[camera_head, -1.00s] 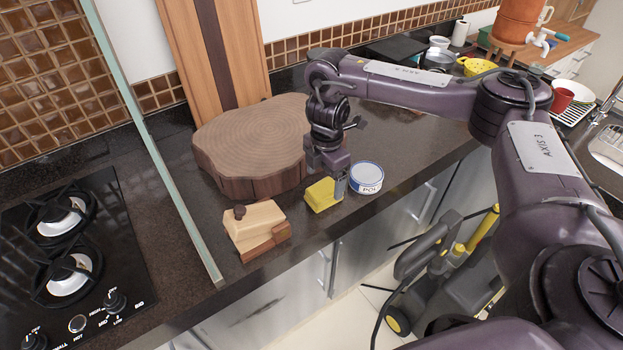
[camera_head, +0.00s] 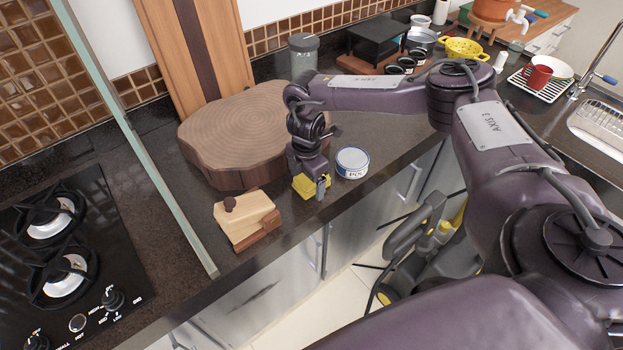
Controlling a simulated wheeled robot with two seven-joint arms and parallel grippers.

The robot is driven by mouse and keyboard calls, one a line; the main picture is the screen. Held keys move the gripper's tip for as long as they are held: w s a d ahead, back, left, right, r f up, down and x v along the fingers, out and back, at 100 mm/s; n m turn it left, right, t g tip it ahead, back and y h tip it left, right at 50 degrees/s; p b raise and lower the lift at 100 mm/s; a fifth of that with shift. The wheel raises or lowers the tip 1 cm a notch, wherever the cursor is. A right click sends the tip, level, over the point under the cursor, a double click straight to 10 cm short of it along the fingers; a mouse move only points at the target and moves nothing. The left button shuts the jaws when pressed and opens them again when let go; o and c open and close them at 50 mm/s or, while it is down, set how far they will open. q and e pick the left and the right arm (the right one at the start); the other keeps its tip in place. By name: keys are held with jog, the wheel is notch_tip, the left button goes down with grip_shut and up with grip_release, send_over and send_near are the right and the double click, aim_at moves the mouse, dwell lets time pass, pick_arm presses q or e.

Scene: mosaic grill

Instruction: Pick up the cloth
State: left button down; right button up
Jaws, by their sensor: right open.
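The yellow cloth (camera_head: 301,184), a small folded piece, lies on the dark counter near its front edge. My right gripper (camera_head: 313,188) points down over the cloth, with its fingers at the cloth's right side and covering part of it. The jaws are open. Whether a finger touches the cloth, and where the far finger sits, I cannot tell. My left gripper is out of view.
A blue-and-white tin (camera_head: 352,162) stands just right of the gripper. A wooden block holder (camera_head: 245,219) stands to the left. A thick round wood slab (camera_head: 240,130) lies behind. A glass panel (camera_head: 145,150) and gas hob (camera_head: 60,250) are further left.

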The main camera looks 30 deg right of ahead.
aim_at(306, 178)
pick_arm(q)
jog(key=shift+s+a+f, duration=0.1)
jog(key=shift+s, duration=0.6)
pick_arm(e)
jog(key=c, duration=1.1)
jog(key=shift+o, duration=0.2)
jog(key=shift+r, duration=0.1)
